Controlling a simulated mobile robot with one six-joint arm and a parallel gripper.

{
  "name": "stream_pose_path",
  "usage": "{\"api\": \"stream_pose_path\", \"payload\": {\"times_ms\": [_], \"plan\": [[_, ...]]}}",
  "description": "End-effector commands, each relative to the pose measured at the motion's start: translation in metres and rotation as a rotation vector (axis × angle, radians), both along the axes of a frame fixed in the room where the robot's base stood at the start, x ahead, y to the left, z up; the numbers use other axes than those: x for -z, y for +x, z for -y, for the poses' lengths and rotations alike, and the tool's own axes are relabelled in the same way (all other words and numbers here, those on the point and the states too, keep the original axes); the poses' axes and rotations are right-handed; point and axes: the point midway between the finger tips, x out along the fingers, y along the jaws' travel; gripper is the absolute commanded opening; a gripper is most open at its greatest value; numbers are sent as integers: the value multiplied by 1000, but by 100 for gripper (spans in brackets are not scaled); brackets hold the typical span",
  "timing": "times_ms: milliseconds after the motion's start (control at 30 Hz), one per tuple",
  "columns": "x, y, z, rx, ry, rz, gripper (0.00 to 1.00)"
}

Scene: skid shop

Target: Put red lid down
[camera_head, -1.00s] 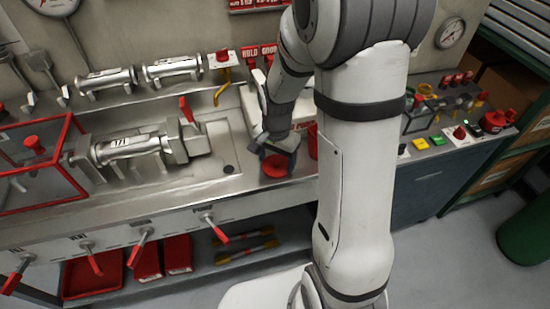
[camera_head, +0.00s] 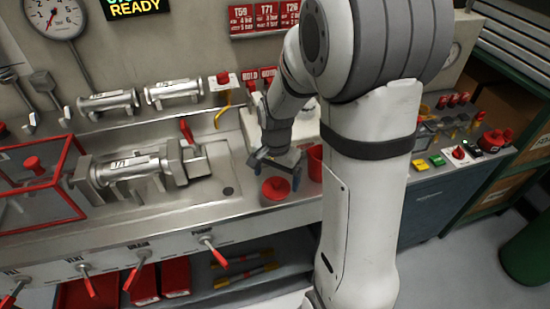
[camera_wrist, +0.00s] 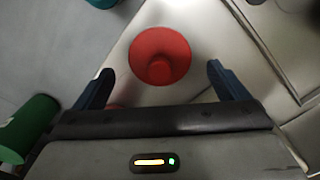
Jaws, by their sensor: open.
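The red lid (camera_head: 276,188) is round with a raised knob and sits on the grey counter near its front edge. In the wrist view the red lid (camera_wrist: 160,56) lies ahead of my fingertips, between their lines and apart from both. My gripper (camera_head: 278,166) is just above and behind the lid in the head view. In the wrist view my gripper (camera_wrist: 160,82) has its two dark blue fingers spread wide with nothing between them.
A red cup (camera_head: 315,162) stands just right of the lid, close to my arm. A metal cylinder fixture (camera_head: 130,170) and a red frame (camera_head: 62,170) are to the left. Levers with red handles (camera_head: 215,252) stick out from the counter front. A green cylinder (camera_head: 527,250) stands at right.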

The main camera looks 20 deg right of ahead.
Motion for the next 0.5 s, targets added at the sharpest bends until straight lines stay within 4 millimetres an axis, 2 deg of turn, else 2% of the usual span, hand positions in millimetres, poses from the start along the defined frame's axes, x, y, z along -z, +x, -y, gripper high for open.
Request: {"api": "stream_pose_path", "payload": {"times_ms": [100,300,500], "plan": [[-29,1,0,0,0,8,94],[-69,1,0,-1,0,6,94],[-92,1,0,-2,0,3,94]]}}
